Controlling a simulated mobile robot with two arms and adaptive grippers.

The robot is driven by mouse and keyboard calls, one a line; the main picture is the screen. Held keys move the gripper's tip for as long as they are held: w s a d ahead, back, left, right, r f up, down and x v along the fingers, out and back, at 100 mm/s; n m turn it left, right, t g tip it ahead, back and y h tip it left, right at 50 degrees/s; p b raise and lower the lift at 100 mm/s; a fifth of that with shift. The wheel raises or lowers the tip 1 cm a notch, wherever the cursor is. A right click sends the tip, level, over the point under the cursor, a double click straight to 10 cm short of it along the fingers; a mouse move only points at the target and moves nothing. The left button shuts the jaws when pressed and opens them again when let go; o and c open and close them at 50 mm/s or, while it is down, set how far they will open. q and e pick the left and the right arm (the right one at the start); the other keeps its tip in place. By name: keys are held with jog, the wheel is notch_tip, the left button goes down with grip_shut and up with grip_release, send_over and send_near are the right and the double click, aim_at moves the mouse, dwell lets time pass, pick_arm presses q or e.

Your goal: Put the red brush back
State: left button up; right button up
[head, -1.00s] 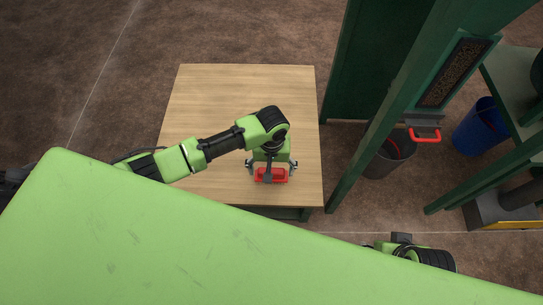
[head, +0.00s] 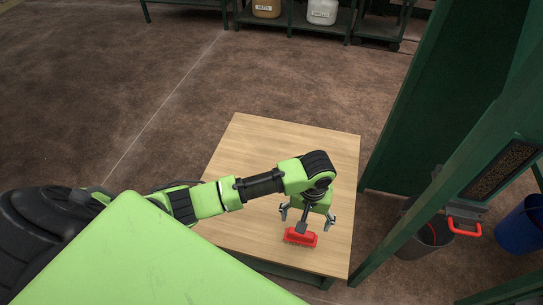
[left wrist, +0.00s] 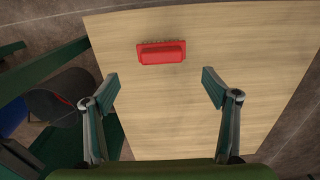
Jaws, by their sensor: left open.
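The red brush (head: 300,238) lies on the wooden table top, near its front edge. In the left wrist view the brush (left wrist: 161,53) shows as a red block with a bristled far edge, beyond the fingertips and centred between them. My left gripper (head: 307,216) is over the table with its fingers spread, just behind the brush in the head view. In the wrist view its open fingers (left wrist: 161,88) hold nothing and do not touch the brush. My right gripper is not in view.
The wooden table (head: 240,150) is otherwise bare. A green steel frame (head: 430,130) rises to its right. A dark bucket (head: 425,238), a red handle (head: 464,227) and a blue bin (head: 522,225) are beyond. A shelf with containers (head: 322,11) stands at the back.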

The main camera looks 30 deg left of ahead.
pick_arm(q)
jog(key=s+d+f+m+t+h, duration=0.1)
jog(key=s+d+f+m+h, duration=0.15)
jog(key=s+f, duration=0.35)
jog(key=s+a+f+m+t+y, duration=0.1)
jog(key=s+a+f+m+y, duration=0.1)
jog(key=s+a+f, duration=0.3)
jog(key=s+a, duration=0.4)
jog(key=s, duration=0.1)
jog(key=shift+s+a+f+m+t, duration=0.3)
jog(key=shift+s+a+m+t, duration=0.05)
jog(key=shift+a+t, duration=0.05)
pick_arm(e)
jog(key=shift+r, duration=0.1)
pick_arm(q)
jog(key=shift+s+p, duration=0.1)
jog(key=shift+p, duration=0.2)
